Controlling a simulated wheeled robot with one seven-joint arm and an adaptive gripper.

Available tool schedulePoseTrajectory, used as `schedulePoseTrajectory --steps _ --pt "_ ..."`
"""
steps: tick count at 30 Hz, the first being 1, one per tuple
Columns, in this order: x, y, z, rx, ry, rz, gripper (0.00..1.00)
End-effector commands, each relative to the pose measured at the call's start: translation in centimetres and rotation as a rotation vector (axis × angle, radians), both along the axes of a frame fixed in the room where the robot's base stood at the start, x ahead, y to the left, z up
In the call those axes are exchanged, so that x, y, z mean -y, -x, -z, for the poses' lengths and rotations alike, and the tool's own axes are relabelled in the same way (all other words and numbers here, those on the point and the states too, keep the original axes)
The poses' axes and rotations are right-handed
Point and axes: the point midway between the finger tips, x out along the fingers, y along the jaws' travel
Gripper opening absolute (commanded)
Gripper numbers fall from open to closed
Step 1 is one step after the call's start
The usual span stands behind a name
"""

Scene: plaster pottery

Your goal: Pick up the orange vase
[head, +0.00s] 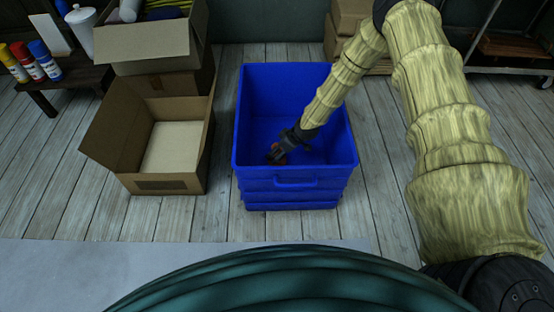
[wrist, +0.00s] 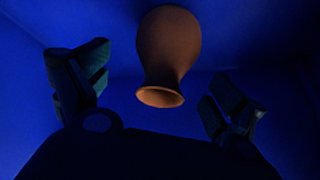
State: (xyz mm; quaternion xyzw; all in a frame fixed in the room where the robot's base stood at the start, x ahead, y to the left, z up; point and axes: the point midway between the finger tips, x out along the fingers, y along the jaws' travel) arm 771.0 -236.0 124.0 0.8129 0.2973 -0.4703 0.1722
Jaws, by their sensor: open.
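The orange vase (wrist: 167,50) is inside the blue bin (head: 297,182). In the wrist view it shows with its flared mouth toward me and its rounded body farther off. In the head view only a small, dark orange part of the vase (head: 277,153) shows beside my gripper (head: 283,155). My gripper reaches down into the bin. In the wrist view its two fingers are wide apart, and the vase shows beyond and between them, with nothing held. I cannot tell the exact gap between the fingertips and the vase.
The blue bin's walls surround my gripper on all sides. An open cardboard box (head: 167,185) stands just left of the bin, with another filled box (head: 150,45) behind it. Spray cans (head: 30,62) stand on a dark bench at far left. Wooden floor (head: 385,215) is clear right of the bin.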

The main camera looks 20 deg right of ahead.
Motion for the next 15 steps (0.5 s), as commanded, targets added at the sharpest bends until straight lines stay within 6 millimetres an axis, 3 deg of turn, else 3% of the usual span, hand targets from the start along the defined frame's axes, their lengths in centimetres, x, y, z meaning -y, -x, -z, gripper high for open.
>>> schedulePoseTrajectory --steps 9,15 --pt "-1.6 -1.4 3.3 -0.002 0.0 0.0 0.95" --pt "-1.9 -1.7 3.5 -0.001 -0.001 0.0 0.95"
